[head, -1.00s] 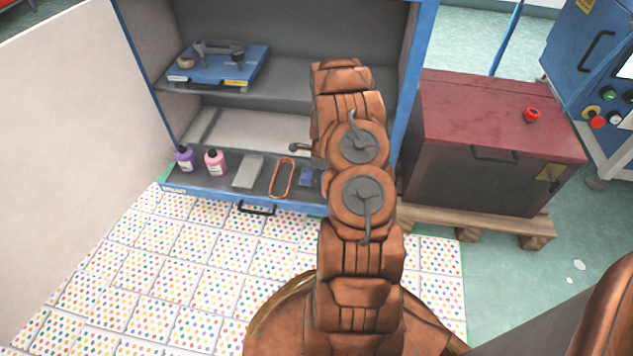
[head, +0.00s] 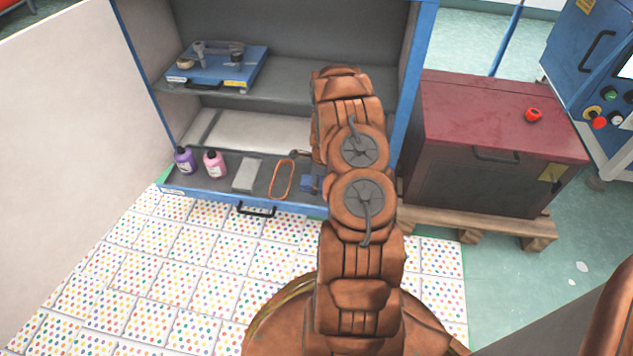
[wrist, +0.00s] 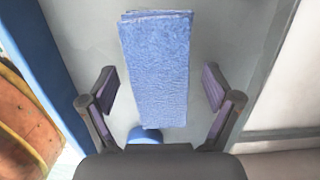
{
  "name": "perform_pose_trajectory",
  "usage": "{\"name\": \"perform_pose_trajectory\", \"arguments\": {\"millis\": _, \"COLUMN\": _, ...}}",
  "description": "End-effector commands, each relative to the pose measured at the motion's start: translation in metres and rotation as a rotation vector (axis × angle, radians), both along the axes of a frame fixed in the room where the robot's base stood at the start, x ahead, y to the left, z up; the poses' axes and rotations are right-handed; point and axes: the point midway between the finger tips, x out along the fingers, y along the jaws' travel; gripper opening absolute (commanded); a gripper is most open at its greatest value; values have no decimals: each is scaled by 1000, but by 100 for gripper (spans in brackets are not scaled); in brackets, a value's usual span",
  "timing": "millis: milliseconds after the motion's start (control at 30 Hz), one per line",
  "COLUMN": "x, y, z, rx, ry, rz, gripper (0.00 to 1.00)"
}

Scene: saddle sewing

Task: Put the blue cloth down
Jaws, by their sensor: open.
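The blue cloth (wrist: 158,70) is a folded rectangle on the grey surface of the drawer in the wrist view. It also shows as a small blue patch beside my arm in the head view (head: 306,183), partly hidden. My gripper (wrist: 160,88) is open, with one finger to each side of the cloth and a visible gap on both sides. It holds nothing.
The pulled-out drawer (head: 215,193) also holds a purple bottle (head: 184,160), a pink bottle (head: 214,164), a grey block (head: 248,174) and an orange loop (head: 282,180). A blue round object (wrist: 143,135) lies near the cloth. A red-topped cabinet (head: 500,120) stands right.

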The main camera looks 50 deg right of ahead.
Motion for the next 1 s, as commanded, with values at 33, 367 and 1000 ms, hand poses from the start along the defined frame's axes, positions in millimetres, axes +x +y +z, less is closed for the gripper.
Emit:
{"name": "perform_pose_trajectory", "arguments": {"millis": 33, "x": 0, "y": 0, "z": 0, "rx": 0, "ry": 0, "rz": 0, "gripper": 89}}
{"name": "perform_pose_trajectory", "arguments": {"millis": 367, "x": 0, "y": -1, "z": 15, "rx": -2, "ry": -1, "rz": 0, "gripper": 89}}
{"name": "perform_pose_trajectory", "arguments": {"millis": 1000, "x": -11, "y": -8, "z": 118, "rx": -1, "ry": -1, "rz": 1, "gripper": 89}}
